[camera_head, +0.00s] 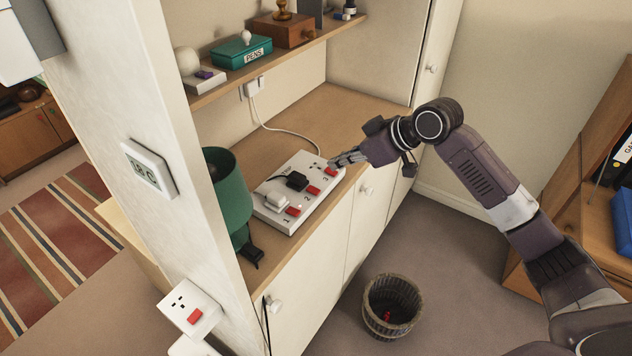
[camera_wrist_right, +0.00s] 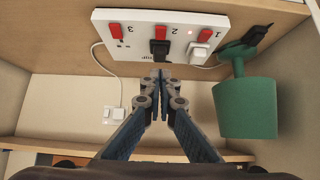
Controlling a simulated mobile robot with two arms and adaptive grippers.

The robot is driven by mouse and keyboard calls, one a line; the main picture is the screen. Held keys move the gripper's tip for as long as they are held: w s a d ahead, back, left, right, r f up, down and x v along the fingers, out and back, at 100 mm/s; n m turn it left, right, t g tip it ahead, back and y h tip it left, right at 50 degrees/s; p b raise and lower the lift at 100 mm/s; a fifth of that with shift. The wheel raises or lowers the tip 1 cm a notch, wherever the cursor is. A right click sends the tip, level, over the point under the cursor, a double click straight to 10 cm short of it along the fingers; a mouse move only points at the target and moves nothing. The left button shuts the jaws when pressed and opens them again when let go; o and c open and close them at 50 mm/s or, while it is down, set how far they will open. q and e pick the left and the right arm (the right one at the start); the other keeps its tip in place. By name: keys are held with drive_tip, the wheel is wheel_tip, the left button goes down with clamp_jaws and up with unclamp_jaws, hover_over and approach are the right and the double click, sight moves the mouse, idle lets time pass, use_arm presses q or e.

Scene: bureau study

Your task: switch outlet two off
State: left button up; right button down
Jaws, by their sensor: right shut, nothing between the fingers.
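A white power strip (camera_head: 265,212) lies on the wooden counter, with outlets numbered 1, 2 and 3. Each has a red switch; outlet two's switch (camera_head: 313,190) sits beside a black plug (camera_head: 293,181). In the wrist view, outlet two's switch (camera_wrist_right: 163,30) is in the middle, above the black plug (camera_wrist_right: 160,48). Outlet one holds a white plug (camera_head: 276,201); outlet three is empty. My right gripper (camera_head: 336,160) is shut and empty near the strip's outlet three end; its fingertips (camera_wrist_right: 160,76) appear just below the black plug in the wrist view. My left gripper is not seen.
A green lamp (camera_head: 229,195) stands left of the strip, behind a white wall edge. A white cable runs from the strip to a wall socket (camera_head: 254,88). A shelf (camera_head: 215,92) hangs above the counter. A waste bin (camera_head: 372,325) stands on the floor.

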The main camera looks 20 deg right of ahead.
drive_tip(key=p, duration=0.2)
hover_over(308, 187)
drive_tip(key=s+d, duration=0.2)
wheel_tip(308, 187, down, 6)
drive_tip(key=shift+s+a+r, duration=0.1)
drive_tip(key=shift+a+r, duration=0.05)
wheel_tip(308, 187, down, 4)
drive_tip(key=shift+r+p, duration=0.25)
drive_tip(key=shift+p, duration=0.55)
drive_tip(key=shift+f, duration=0.55)
drive_tip(key=shift+a, duration=0.1)
drive_tip(key=shift+w+f, duration=0.2)
drive_tip(key=shift+a, duration=0.1)
